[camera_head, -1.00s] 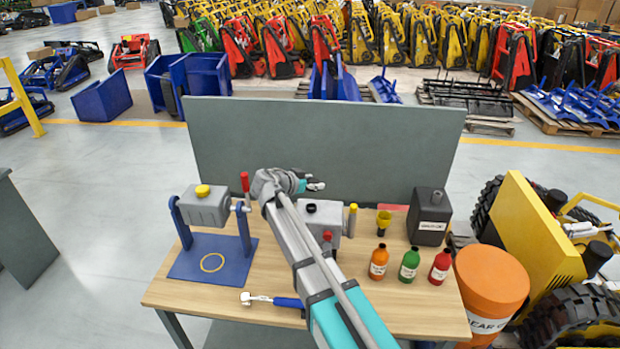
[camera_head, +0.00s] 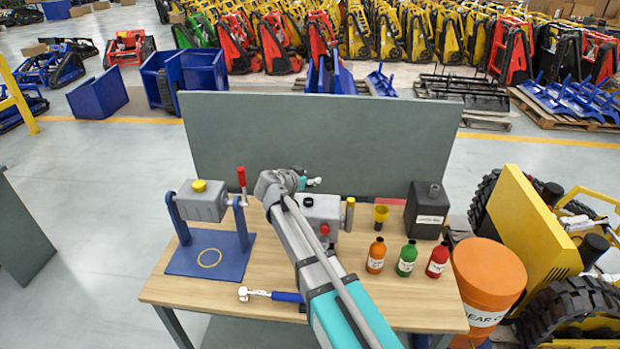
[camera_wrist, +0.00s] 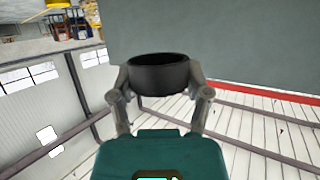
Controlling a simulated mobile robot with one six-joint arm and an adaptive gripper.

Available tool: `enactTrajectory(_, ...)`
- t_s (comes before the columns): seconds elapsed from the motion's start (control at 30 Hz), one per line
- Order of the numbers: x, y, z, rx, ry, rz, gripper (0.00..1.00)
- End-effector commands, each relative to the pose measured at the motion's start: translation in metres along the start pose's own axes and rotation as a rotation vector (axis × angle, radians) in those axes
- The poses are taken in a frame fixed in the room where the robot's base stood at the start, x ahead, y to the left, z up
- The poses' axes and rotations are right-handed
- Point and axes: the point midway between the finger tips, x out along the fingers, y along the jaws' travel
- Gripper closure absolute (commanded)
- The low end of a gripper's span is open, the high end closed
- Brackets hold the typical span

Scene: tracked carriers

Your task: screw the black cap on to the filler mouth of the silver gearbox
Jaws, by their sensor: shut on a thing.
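My gripper (camera_wrist: 160,82) is shut on the black cap (camera_wrist: 158,76), a short, wide ring-like piece, in the wrist view. In the head view my gripper (camera_head: 314,182) is small and held sideways, above and behind a silver-grey box (camera_head: 322,210), which looks like the gearbox; the cap is hard to make out there. The box has a dark round spot on top, perhaps the filler mouth, and a red knob in front. My arm hides part of its left side. The cap is apart from the box.
A second grey box (camera_head: 204,207) with a yellow top sits in a blue stand (camera_head: 210,258) at left. Several bottles (camera_head: 407,260), a yellow funnel (camera_head: 381,214) and a dark canister (camera_head: 427,212) stand at right. A blue-handled tool (camera_head: 272,295) lies in front. A grey panel (camera_head: 320,135) rises behind.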

Motion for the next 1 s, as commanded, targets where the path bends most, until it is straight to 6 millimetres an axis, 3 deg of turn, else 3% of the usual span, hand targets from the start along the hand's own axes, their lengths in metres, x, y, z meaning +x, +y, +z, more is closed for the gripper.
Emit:
enactTrajectory(0.6, 0.018, 0.001, 0.040, 0.001, 0.000, 0.003, 0.78)
enactTrajectory(1.0, 0.021, 0.002, 0.048, 0.001, 0.000, 0.004, 0.78)
